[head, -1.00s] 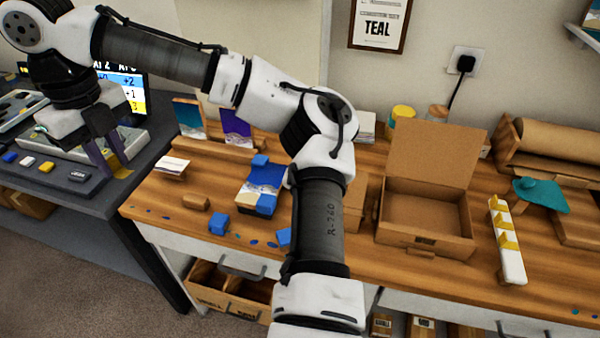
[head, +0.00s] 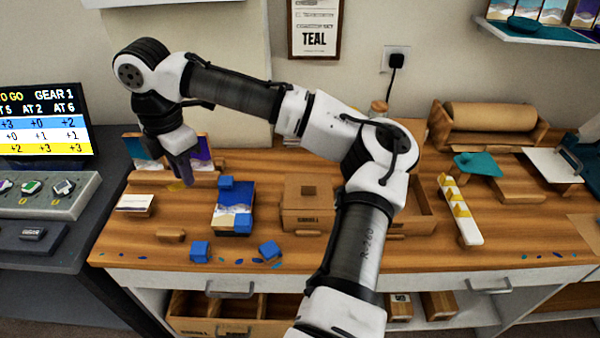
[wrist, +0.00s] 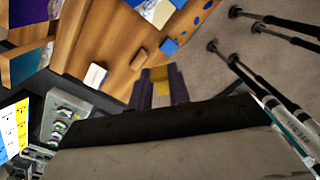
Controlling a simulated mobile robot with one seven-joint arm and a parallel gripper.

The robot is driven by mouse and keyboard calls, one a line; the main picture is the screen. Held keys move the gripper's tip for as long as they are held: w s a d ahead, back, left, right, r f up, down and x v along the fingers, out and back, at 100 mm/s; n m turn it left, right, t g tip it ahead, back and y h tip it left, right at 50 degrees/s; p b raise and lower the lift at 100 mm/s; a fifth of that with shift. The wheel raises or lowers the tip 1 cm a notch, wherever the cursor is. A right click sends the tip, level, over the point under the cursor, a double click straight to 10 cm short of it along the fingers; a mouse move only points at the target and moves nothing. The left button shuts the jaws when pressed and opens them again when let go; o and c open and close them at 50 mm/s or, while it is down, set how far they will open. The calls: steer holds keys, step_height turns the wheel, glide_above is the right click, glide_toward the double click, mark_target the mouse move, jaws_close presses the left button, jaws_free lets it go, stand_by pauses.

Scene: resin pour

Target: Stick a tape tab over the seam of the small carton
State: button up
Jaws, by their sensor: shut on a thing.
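My gripper (head: 179,178) is shut on a yellow tape tab (head: 175,187), held in the air over the left part of the wooden bench. In the wrist view the yellow tab (wrist: 160,79) shows between the purple fingers. A small brown carton (head: 295,217) stands shut on the bench, well to the right of my gripper, with a small brown square on its top. I cannot make out the seam clearly. A white strip (head: 468,230) carrying yellow tabs lies at the right of the bench.
A larger open carton (head: 424,213) is partly hidden behind my arm. A card holder (head: 135,205) stands at the left. A grey console (head: 45,212) borders the bench.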

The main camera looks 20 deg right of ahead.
steer(key=d+f+m+p, duration=0.2)
steer(key=d+f+m, duration=0.1)
steer(key=d+m, duration=1.2)
steer(key=m+p, duration=0.2)
steer(key=m, duration=1.1)
glide_toward(322, 215)
step_height(322, 215, down, 5)
steer(key=b, duration=0.6)
steer(key=shift+f, duration=0.2)
steer(key=shift+f, duration=0.65)
steer(key=o, duration=0.8)
steer(key=shift+r, duration=0.1)
